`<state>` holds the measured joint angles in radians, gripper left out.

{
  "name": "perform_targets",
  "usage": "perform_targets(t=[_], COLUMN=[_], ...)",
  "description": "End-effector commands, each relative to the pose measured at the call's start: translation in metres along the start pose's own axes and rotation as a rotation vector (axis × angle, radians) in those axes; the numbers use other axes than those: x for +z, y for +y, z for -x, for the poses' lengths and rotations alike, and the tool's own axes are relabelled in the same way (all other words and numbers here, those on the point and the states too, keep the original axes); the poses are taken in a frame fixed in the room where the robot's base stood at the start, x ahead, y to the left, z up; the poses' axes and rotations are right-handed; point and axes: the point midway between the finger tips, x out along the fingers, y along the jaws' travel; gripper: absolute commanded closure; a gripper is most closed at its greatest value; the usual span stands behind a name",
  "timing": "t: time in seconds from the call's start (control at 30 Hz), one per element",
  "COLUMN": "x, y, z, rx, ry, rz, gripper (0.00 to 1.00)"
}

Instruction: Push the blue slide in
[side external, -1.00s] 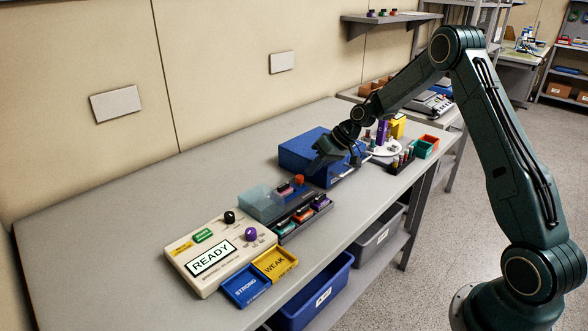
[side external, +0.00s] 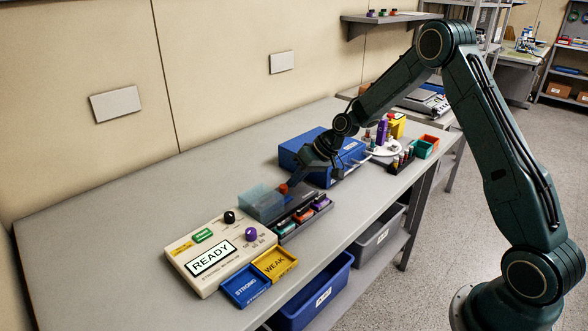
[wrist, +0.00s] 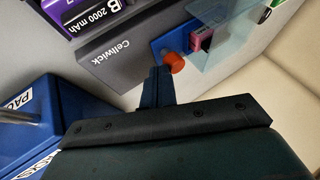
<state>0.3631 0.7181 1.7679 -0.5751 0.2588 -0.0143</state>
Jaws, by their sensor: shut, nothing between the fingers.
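The blue slide (wrist: 163,33) shows in the wrist view as a flat strip with an orange-red knob (wrist: 175,63) at its near end. The knob also shows in the side external view (side external: 283,188), close to the clear cover (side external: 261,202). A pink cartridge (wrist: 203,39) rides on the slide, partly at the clear cover's edge (wrist: 235,28). My gripper (wrist: 158,72) is shut and empty, its tips right beside the knob; exact contact is hard to tell. In the side external view my gripper (side external: 293,182) points down-left at the knob and hides part of the slide.
A beige READY panel (side external: 218,254) stands to the left, with blue STRONG (side external: 246,288) and yellow WEAK (side external: 275,263) trays. A large blue box (side external: 312,150) is behind my gripper.

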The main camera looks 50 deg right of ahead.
Motion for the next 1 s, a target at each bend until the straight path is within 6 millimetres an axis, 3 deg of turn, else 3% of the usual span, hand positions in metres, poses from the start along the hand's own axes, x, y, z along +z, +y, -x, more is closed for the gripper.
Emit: perform_targets(t=[0.13,0.63,0.83,1.0], x=[0.003,0.005,0.004,0.003], y=[-0.016,-0.021,-0.021,-0.018], z=[-0.006,-0.007,0.004,0.024], rx=[-0.001,-0.008,-0.007,-0.001], ry=[0.000,-0.003,-0.002,0.003], rz=[0.001,0.004,0.004,0.001], gripper=[1.00,1.00,1.00,1.00])
